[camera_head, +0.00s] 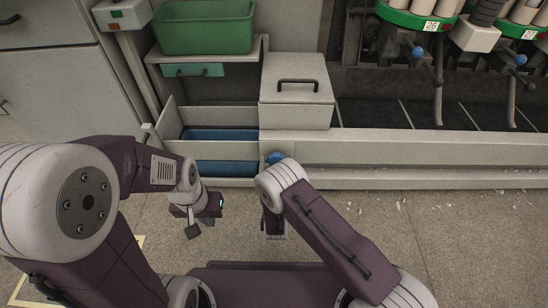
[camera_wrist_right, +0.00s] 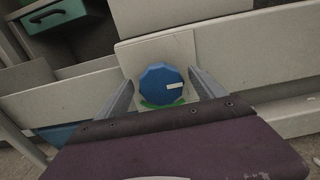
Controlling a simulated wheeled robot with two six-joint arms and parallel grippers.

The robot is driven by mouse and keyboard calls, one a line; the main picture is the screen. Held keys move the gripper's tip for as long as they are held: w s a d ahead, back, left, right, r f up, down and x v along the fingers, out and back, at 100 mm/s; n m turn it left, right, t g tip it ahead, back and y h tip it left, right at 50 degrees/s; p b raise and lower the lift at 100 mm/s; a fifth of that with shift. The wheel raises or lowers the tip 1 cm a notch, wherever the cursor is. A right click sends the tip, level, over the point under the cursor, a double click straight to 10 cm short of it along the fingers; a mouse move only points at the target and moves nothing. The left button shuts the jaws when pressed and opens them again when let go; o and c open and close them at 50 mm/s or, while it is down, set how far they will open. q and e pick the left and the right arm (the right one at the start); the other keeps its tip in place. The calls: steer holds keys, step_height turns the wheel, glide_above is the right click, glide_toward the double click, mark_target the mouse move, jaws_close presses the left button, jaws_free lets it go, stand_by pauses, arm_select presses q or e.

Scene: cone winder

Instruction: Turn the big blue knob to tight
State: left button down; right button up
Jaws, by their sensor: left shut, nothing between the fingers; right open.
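The big blue knob (camera_wrist_right: 161,83) faces me in the right wrist view, on a pale plate (camera_wrist_right: 181,48) on the machine's front. It has a white mark pointing right and a strip of green shows below it. My right gripper (camera_wrist_right: 164,80) is open, with one finger on each side of the knob; I cannot tell whether they touch it. In the head view the knob (camera_head: 276,157) shows just behind my right wrist, and the right gripper's fingers are hidden. My left gripper (camera_head: 194,231) is shut and empty, over the floor to the left.
A green bin (camera_head: 205,27) stands on a shelf above a teal drawer (camera_head: 193,70). A lidded grey box (camera_head: 297,90) sits above the knob. Blue-lined open trays (camera_head: 222,134) lie to the left. A long machine rail (camera_head: 430,150) runs right. The floor in front is mostly clear.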

steer(key=shift+c, duration=0.3)
steer(key=c, duration=1.3)
steer(key=m+p, duration=0.2)
steer(key=m, duration=0.2)
steer(key=shift+d+r+p, duration=0.1)
steer(key=shift+r+p, duration=0.05)
steer(key=shift+p, duration=0.2)
steer(key=m+p, duration=0.1)
steer(key=m, duration=0.2)
steer(key=m+p, duration=0.2)
steer(key=m, duration=0.1)
steer(key=shift+s+d, duration=0.1)
steer(key=shift+d, duration=0.1)
steer(key=m+p, duration=0.1)
steer(key=m, duration=0.2)
steer(key=m+p, duration=0.2)
steer(key=m, duration=0.1)
steer(key=f+m+p, duration=0.1)
steer(key=m, duration=0.2)
steer(key=shift+m+p, duration=0.3)
steer(key=shift+p, duration=0.1)
